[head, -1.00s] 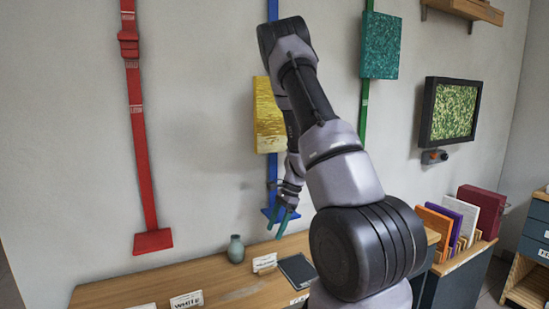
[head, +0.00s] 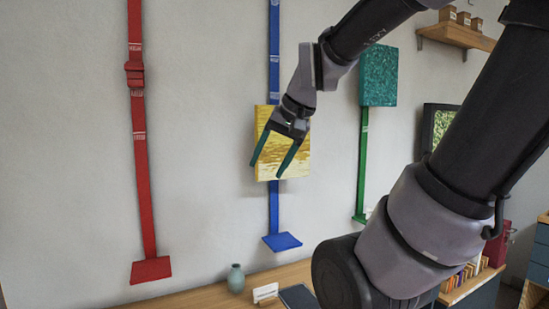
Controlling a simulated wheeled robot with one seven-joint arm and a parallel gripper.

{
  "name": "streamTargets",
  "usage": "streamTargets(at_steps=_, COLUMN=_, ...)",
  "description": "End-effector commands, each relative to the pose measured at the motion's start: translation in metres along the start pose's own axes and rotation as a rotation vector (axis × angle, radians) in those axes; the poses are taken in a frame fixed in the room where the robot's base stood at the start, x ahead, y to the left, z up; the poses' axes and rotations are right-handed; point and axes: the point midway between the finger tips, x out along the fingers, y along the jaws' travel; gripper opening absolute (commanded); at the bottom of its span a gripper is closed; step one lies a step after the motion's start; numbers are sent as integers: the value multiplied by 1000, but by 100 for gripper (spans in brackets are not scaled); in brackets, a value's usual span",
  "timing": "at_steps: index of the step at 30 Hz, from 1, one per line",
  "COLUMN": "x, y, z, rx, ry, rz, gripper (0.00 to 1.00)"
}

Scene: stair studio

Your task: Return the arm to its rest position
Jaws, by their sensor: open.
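My gripper (head: 269,172) is open and empty, its two dark green fingers pointing down and left. In the picture it overlaps the yellow painted panel (head: 298,165), which hangs on the blue strap (head: 274,215) on the wall. I cannot tell how far the fingers are from the panel. My arm reaches in from the right side and is raised and stretched out toward the upper middle. It hides part of the right side of the room.
A red strap (head: 144,190) hangs at left and a green strap (head: 362,160) with a teal panel (head: 379,78) at right. Below are a wooden bench (head: 203,296), a small vase (head: 236,279) and a dark flat tablet (head: 298,296). A shelf (head: 458,38) is at upper right.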

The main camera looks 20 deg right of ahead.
Motion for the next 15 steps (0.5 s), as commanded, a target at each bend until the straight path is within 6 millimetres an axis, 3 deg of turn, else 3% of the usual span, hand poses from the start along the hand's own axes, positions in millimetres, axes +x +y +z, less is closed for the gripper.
streamTargets(at_steps=6, x=-24, y=3, z=17, rx=-109, ry=92, rz=9, gripper=66)
streamTargets(at_steps=15, x=-26, y=3, z=18, rx=-118, ry=99, rz=11, gripper=66)
